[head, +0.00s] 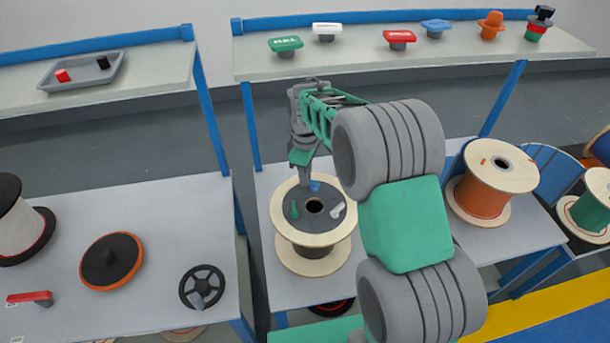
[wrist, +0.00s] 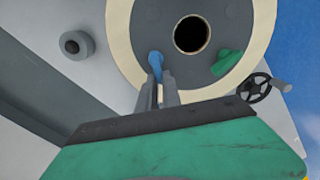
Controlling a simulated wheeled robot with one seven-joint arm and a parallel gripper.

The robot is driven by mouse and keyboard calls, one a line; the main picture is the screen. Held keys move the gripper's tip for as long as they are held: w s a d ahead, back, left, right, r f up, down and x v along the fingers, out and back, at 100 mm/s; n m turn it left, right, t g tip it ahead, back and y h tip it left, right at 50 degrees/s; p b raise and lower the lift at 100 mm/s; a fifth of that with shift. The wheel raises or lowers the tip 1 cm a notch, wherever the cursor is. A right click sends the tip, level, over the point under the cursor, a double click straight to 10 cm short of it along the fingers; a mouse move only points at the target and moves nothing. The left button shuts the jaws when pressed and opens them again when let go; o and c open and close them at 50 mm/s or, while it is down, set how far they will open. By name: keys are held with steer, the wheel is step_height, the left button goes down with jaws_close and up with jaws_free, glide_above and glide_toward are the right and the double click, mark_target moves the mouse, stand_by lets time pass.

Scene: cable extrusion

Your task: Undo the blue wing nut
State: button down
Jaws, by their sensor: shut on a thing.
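The blue wing nut (head: 314,187) sits on the grey hub on top of the spool (head: 288,200), near the hub's far edge. My gripper (head: 308,180) reaches down to it from above. In the wrist view, my gripper's two fingers (wrist: 158,88) are close together around the blue wing nut (wrist: 155,62), shut on its near end. The fingers hide part of the nut. A green wing nut (head: 294,209) and a white wing nut (head: 338,210) also sit on the hub, around its dark centre hole. The green one shows in the wrist view (wrist: 227,62); the white one does not.
The spool stands on the middle table (head: 275,288). An orange spool (head: 487,188) stands to the right. The left table holds an orange-rimmed black disc (head: 111,261), a black handwheel (head: 202,287) and a red-handled piece (head: 30,298). Shelves with several coloured knobs run behind.

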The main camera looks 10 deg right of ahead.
steer(key=c, duration=1.5)
jaws_free()
steer(key=shift+r, duration=0.1)
step_height(320, 180, up, 7)
steer(key=shift+f+b, duration=0.1)
steer(key=shift+b, duration=0.3)
steer(key=shift+r, duration=0.4)
steer(key=shift+s+r, duration=0.15)
steer(key=shift+r, duration=0.05)
steer(key=s+d+m+t, duration=0.1)
steer(key=s+m, duration=0.3)
steer(key=s, duration=0.3)
steer(key=s+d+r+m+t, duration=0.1)
steer(key=s+m, duration=0.2)
steer(key=s, duration=0.4)
steer(key=s+r+m+t, duration=0.1)
steer(key=s+m, duration=0.3)
steer(key=s, duration=0.3)
steer(key=shift+s+d+m, duration=0.3)
steer(key=shift+d, duration=0.1)
